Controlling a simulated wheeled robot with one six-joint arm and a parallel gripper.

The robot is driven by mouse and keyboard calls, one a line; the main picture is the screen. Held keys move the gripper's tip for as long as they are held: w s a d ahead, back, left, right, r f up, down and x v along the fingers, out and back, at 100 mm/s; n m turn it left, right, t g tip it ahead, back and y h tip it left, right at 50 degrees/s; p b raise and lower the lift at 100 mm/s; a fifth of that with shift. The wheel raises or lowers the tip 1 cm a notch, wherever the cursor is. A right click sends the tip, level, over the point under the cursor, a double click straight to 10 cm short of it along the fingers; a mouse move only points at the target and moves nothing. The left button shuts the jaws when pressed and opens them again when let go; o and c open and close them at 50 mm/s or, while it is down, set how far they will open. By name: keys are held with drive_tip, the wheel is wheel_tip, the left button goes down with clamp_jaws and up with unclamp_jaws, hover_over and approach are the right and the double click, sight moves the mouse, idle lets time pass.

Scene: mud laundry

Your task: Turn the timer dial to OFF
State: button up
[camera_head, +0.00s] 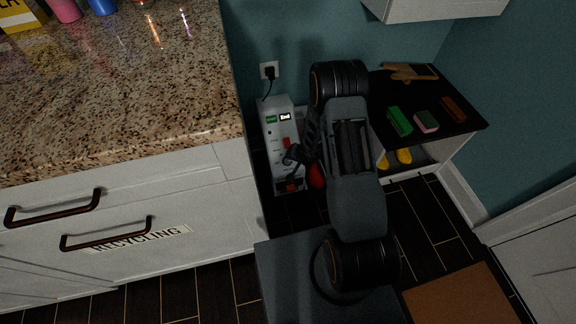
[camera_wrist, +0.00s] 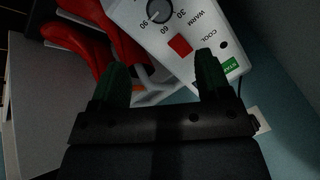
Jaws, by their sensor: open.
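A white upright appliance (camera_head: 278,112) stands on the floor between the counter and a black-topped bench. In the wrist view its panel (camera_wrist: 215,22) shows upside down, with a dark round dial (camera_wrist: 160,10) at the top edge, partly cut off. Numbers including 30 and 60 ring the dial, and WARM and COOL labels are on the panel. I cannot tell where the dial points, and no OFF mark is readable. My gripper (camera_head: 296,158) is in front of the panel. Its two green-tipped fingers (camera_wrist: 160,64) are apart and empty, with the dial beyond them.
A red square button (camera_wrist: 180,46) and green START label (camera_wrist: 231,65) are near the right finger. Red items (camera_wrist: 88,42) hang on white supports at left. The granite counter (camera_head: 120,90) stands left; the bench (camera_head: 440,128) with brushes stands right.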

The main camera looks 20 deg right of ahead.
sight(288, 161)
drive_tip(key=b+x, duration=0.5)
drive_tip(key=x, duration=0.8)
drive_tip(key=shift+a+f, duration=0.2)
drive_tip(key=shift+f, duration=0.2)
drive_tip(key=shift+c, duration=0.4)
drive_tip(key=c, duration=0.8)
drive_tip(key=shift+c, duration=0.2)
